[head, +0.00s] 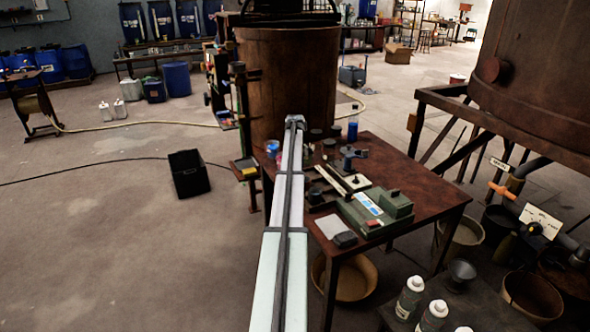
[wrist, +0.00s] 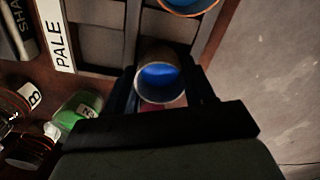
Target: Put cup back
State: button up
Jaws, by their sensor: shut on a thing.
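A small cup (wrist: 159,82) with a pale rim and blue inside sits between the dark fingers of my gripper (wrist: 166,88) in the wrist view. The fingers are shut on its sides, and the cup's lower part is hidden. A second cup (wrist: 188,6) with an orange-brown rim and blue inside is cut off by the top edge of the wrist view. In the head view a blue cup (head: 272,147) shows at the left edge of the table, beside my arm; I cannot tell which cup it is. My gripper is hidden there behind my arm.
The brown table (head: 425,188) carries a green device (head: 372,212) and bottles. A rusty vat (head: 285,85) stands behind.

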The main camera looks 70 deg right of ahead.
jog(key=o, duration=1.1)
jog(key=shift+f, duration=0.1)
jog(key=shift+o, duration=0.2)
notch_tip(320, 180, up, 12)
